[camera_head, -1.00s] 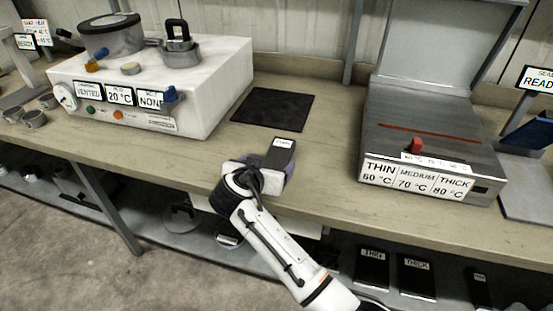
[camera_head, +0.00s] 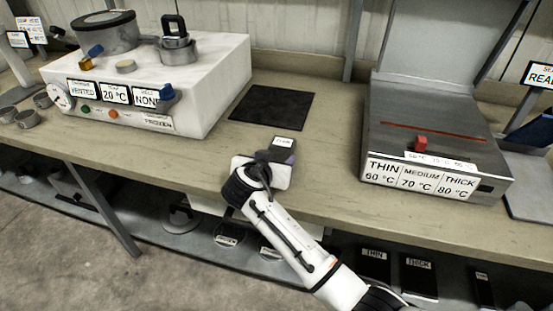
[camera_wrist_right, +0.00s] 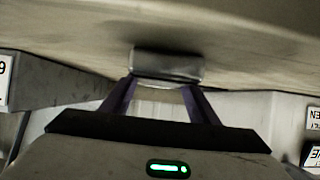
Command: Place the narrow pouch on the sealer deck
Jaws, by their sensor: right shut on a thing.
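A dark grey pouch (camera_head: 279,155) with a small white label at its far end is in my right gripper (camera_head: 272,164), over the front part of the bench. The label is too small to read surely. In the right wrist view, the two purple fingers (camera_wrist_right: 158,98) close on the dark pouch (camera_wrist_right: 168,66). I cannot tell whether the pouch touches the bench. The sealer (camera_head: 430,140) stands to the right with its lid raised. Its grey deck (camera_head: 395,118) is bare apart from a reddish strip and a red knob, and is apart from the pouch. My left gripper is not in view.
A black mat (camera_head: 271,107) lies on the bench behind the pouch. A white vacuum machine (camera_head: 205,85) with a pot and fittings stands at the left. The bench between mat and sealer is clear. Dark plates (camera_head: 418,277) lie on the shelf below.

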